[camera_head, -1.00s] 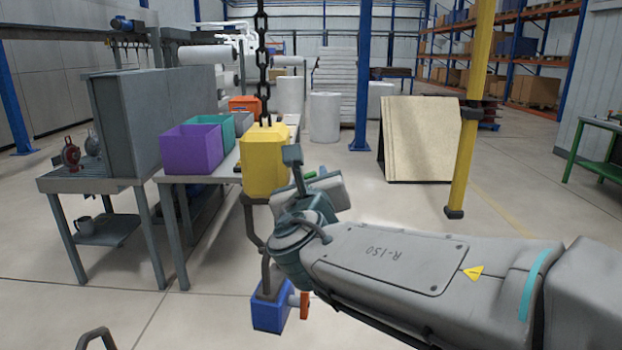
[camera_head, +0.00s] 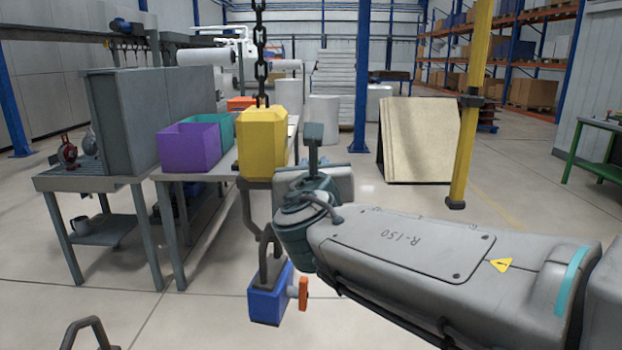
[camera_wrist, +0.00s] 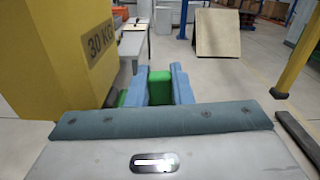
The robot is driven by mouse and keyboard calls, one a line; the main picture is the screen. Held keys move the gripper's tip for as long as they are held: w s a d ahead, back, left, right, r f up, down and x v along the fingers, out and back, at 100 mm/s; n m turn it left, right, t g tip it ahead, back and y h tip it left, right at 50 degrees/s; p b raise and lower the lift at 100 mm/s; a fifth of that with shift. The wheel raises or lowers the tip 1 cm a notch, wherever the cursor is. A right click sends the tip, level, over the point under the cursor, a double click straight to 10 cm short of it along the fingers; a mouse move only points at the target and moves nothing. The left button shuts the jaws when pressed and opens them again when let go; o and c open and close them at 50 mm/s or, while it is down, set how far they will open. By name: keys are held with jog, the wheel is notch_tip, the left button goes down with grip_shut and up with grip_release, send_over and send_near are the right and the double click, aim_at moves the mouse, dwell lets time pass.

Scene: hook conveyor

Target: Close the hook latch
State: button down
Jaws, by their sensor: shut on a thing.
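A yellow block (camera_head: 262,140) hangs on a chain (camera_head: 260,70). A dark hook (camera_head: 249,215) reaches down from it. A blue block (camera_head: 268,303) with an orange side piece (camera_head: 303,294) hangs tilted from the hook by its grey loop (camera_head: 269,262). In the wrist view the yellow block (camera_wrist: 55,50), marked "30 KG", fills the left side. There, my gripper (camera_wrist: 158,80) has its blue fingers shut on a green piece (camera_wrist: 160,88). Whether this belongs to the latch is unclear. In the head view my wrist hides the fingertips and the latch.
A table with purple (camera_head: 188,147) and teal bins stands left of the yellow block. A dark ring (camera_head: 88,330) sits low at the front left. A yellow post (camera_head: 468,120) and a leaning panel stack (camera_head: 418,140) stand behind my arm. Floor between is clear.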

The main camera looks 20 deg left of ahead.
jog(key=f+m+b, duration=0.1)
jog(key=m+b, duration=0.1)
jog(key=b, duration=0.1)
jog(key=d+f+m+b, duration=0.1)
jog(key=m+b, duration=0.1)
jog(key=b, duration=0.1)
jog(key=shift+w+f+m, duration=0.1)
jog(key=shift+f+m, duration=0.2)
jog(key=shift+s+a+f+m+b, duration=0.1)
jog(key=shift+a+f+m+b, duration=0.5)
jog(key=shift+m+b, duration=2.05)
jog(key=shift+s+a+f+m+b, duration=0.15)
jog(key=shift+f+m+b, duration=0.8)
jog(key=shift+m+b, duration=1.65)
jog(key=shift+a+f+m+b, duration=0.4)
jog(key=shift+f+m+b, duration=0.35)
jog(key=shift+m+b, duration=1.9)
jog(key=shift+n+b, duration=0.6)
jog(key=shift+b, duration=0.1)
jog(key=c, duration=1.6)
grip_release()
jog(key=shift+o, duration=0.2)
jog(key=shift+s, duration=0.1)
